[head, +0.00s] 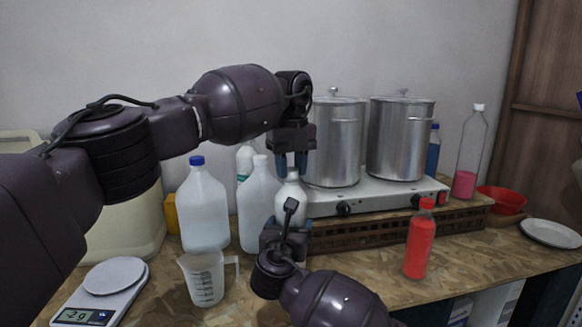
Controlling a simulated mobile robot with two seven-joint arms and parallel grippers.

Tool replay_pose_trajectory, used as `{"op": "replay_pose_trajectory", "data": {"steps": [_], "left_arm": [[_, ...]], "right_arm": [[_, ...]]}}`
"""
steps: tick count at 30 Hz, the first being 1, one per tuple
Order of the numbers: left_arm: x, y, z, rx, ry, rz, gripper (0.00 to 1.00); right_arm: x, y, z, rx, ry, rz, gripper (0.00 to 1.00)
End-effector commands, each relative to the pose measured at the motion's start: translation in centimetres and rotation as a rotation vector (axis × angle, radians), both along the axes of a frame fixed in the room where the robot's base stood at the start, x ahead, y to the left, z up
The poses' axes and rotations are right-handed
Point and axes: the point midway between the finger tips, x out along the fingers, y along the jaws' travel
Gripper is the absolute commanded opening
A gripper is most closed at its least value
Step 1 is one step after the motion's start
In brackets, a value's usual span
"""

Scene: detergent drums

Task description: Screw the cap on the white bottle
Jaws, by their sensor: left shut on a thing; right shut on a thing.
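The white bottle (292,190) stands upright at the middle of the wooden table, in front of the hot plate. My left gripper (291,165) reaches down from above and is shut at the bottle's top, on the white cap (292,174). The fingers and the shadow hide most of the cap, so I cannot tell how tightly it sits on the neck. My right gripper (285,228) comes in from the front, lower down, and is shut on the bottle's body. It hides the bottle's lower part.
A blue-capped jug (203,210) and a white-capped jug (258,205) stand close at left. A measuring jug (205,278) and a scale (103,290) are in front. The hot plate (385,198) bears two steel pots. A red bottle (419,240) stands at right.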

Motion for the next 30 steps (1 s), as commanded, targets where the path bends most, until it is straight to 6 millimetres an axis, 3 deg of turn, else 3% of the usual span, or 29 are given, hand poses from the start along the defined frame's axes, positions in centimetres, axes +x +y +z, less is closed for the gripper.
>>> {"op": "replay_pose_trajectory", "data": {"steps": [30], "left_arm": [[0.00, -0.02, -0.06, -0.001, 0.000, -1.449, 0.06]], "right_arm": [[0.01, 0.00, 0.02, 0.000, 0.000, 0.000, 0.11]]}}
